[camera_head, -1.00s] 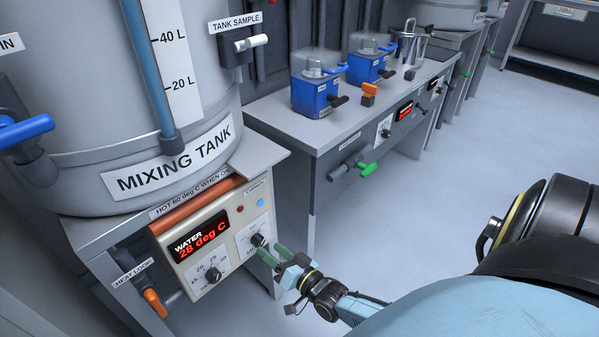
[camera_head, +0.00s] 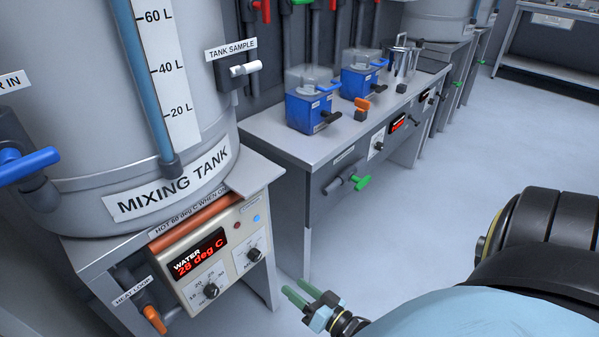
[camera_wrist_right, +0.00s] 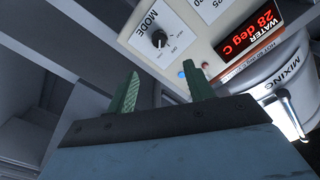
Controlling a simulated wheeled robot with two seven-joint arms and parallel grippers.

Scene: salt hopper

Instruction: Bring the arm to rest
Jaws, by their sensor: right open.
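My right gripper (camera_head: 300,294) is at the bottom of the head view, right of the heater control panel (camera_head: 225,250) and clear of it. Its two green fingers are apart with nothing between them. In the right wrist view the gripper (camera_wrist_right: 160,95) is open, with the panel (camera_wrist_right: 205,40) beyond its fingers. The panel's mode knob (camera_head: 254,254) is near the fingers but not touched; the knob also shows in the wrist view (camera_wrist_right: 159,39). The red display reads WATER 28 deg C. My left gripper is not in view.
The mixing tank (camera_head: 120,110) stands above the panel at left. A bench (camera_head: 275,135) carries blue-based units (camera_head: 313,110). The grey floor (camera_head: 450,170) at right is clear.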

